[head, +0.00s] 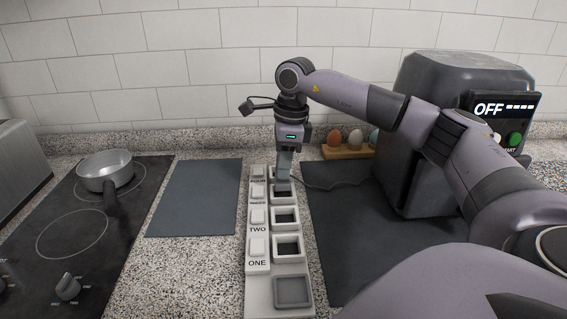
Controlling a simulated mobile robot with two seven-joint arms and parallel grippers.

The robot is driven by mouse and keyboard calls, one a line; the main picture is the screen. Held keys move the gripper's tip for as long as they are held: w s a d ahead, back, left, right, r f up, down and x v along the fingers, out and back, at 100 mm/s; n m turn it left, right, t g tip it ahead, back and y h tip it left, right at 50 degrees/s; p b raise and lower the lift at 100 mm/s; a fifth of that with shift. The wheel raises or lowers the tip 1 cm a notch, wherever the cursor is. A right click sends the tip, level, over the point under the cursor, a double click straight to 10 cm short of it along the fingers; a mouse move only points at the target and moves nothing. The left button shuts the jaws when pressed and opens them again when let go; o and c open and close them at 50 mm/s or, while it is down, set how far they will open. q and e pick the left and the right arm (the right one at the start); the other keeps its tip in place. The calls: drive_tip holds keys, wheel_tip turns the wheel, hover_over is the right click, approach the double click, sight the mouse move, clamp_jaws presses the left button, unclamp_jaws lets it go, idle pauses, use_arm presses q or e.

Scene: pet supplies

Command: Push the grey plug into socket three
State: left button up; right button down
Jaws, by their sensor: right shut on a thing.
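The white socket strip (251,290) lies on the counter, with labels ONE, TWO, THREE and FOUR running from near to far. Socket three (274,199) is the third square opening from the near end. My right gripper (284,172) points down over the far part of the strip, shut on the grey plug (283,186). The plug's lower end is at socket three's opening. I cannot tell whether it is inside or just above it. Socket four is largely hidden behind the gripper. My left gripper is not in view.
Sockets two (286,228) and one (289,257) look empty. A dark cable (325,188) runs right towards the black appliance (415,150) marked OFF. An egg holder (347,153) stands behind. A dark mat (195,197), hob (70,235) and pot (104,172) lie left.

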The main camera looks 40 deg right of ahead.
drive_tip(key=shift+f+b, duration=0.75)
drive_tip(key=shift+f, duration=0.75)
drive_tip(key=c, duration=1)
unclamp_jaws()
drive_tip(key=shift+r, duration=0.1)
drive_tip(key=r, duration=0.7)
drive_tip(key=shift+s+d, duration=0.3)
drive_tip(key=shift+d, duration=0.05)
drive_tip(key=shift+s+f, duration=0.1)
